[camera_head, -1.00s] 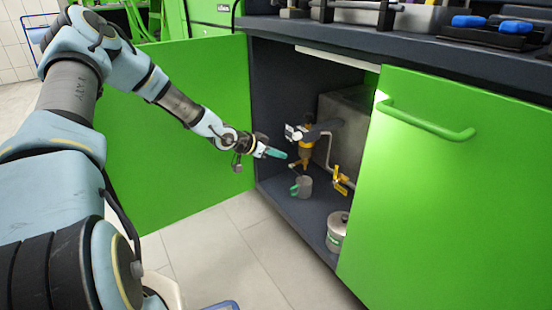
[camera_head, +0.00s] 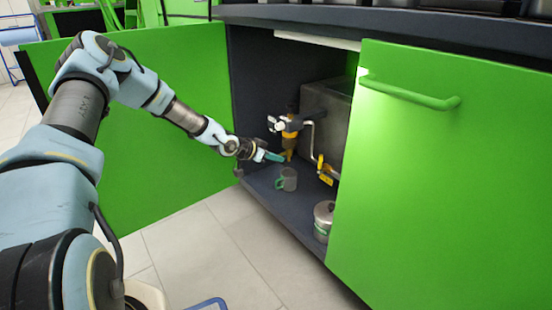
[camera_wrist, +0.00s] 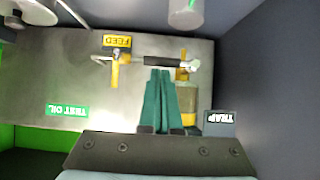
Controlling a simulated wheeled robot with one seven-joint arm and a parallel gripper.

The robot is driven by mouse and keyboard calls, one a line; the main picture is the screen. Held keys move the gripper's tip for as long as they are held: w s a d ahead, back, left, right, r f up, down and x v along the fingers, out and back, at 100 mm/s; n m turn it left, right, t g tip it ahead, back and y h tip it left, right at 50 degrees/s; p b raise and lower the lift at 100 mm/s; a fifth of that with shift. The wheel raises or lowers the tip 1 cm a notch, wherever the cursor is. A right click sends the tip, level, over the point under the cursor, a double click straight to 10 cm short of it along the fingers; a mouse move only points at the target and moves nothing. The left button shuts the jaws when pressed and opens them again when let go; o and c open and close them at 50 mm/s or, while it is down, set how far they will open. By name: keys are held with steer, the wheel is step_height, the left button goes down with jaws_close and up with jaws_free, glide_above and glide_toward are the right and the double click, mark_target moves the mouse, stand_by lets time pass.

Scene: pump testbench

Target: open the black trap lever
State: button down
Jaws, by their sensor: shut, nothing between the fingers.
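The black trap lever (camera_wrist: 162,61) lies level across the wrist view, which looks upside down. Its right end meets a silver pivot (camera_wrist: 192,66) above the yellow trap body (camera_wrist: 189,97). The trap (camera_head: 291,138) stands inside the open cabinet in the head view. My gripper (camera_head: 283,159) is shut and empty, its teal fingers pointing toward the trap. In the wrist view the closed fingertips (camera_wrist: 160,72) end right beside the black lever. I cannot tell whether they touch it. A TRAP sign (camera_wrist: 221,116) is right of the fingers.
A yellow feed lever (camera_wrist: 115,67) is left of the black lever, beside a FEED sign (camera_wrist: 117,41). A grey mug (camera_head: 288,179) and a metal canister (camera_head: 323,218) stand on the cabinet floor. The green door (camera_head: 440,190) closes the right side.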

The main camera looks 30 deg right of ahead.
steer(key=shift+s+f+b, duration=0.1)
steer(key=shift+f+b, duration=0.05)
steer(key=shift+b, duration=0.3)
steer(key=shift+s+f+m+t+b, duration=0.15)
steer(key=shift+f+m+t+b, duration=0.1)
steer(key=shift+m+t+b, duration=0.35)
step_height(320, 180, down, 7)
steer(key=w+m+t+b, duration=0.1)
steer(key=m+t+b, duration=0.4)
steer(key=b, duration=0.4)
steer(key=shift+w+t, duration=0.3)
steer(key=shift+w, duration=0.05)
steer(key=shift+w+a, duration=0.15)
stand_by(0.5)
